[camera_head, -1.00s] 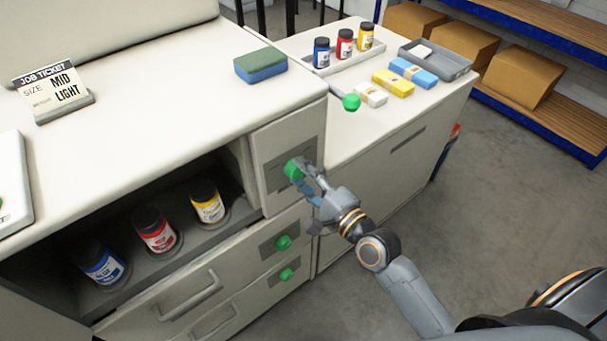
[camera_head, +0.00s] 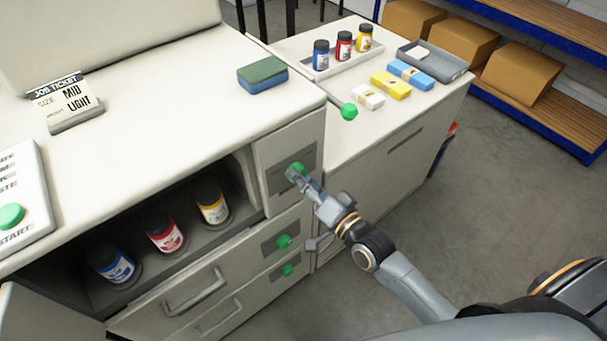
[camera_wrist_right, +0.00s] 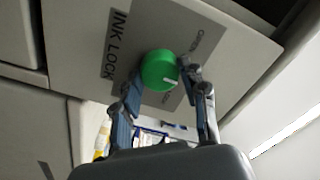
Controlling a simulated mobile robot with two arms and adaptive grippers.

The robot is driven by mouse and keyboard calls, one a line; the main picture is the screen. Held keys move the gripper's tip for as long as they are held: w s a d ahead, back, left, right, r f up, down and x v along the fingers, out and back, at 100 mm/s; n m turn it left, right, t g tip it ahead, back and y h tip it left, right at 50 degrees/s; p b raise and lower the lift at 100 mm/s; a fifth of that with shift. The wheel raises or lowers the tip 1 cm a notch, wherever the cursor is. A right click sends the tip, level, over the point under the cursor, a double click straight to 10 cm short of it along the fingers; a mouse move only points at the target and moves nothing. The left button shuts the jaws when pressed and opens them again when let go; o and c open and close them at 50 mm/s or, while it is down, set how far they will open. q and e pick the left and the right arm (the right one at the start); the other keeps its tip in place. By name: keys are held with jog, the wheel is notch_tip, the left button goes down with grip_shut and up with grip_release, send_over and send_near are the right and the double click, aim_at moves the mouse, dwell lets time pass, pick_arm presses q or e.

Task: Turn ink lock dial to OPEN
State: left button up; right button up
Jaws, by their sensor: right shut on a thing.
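The green ink lock dial (camera_head: 295,171) is on a grey plate on the cabinet's front, at the right end. In the right wrist view the dial (camera_wrist_right: 159,70) shows a short white mark at its lower right, beside the words INK LOCK; the smaller lettering around it is partly hidden and too small to read surely. My right gripper (camera_head: 304,184) is at the dial. In the right wrist view its fingers (camera_wrist_right: 168,88) stand on both sides of the dial and are shut on it. My left gripper is not in view.
Below the dial are two more green knobs (camera_head: 284,241) and drawers with bar handles (camera_head: 195,291). An open bay (camera_head: 135,294) holds blue, red and yellow bottles. A side cabinet (camera_head: 372,175) stands to the right. Grey floor lies open beyond my arm.

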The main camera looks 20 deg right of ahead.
jog(key=shift+n+p, duration=1.95)
jog(key=shift+n, duration=3.15)
jog(key=o, duration=1.2)
jog(key=shift+c, duration=0.2)
jog(key=v, duration=1.2)
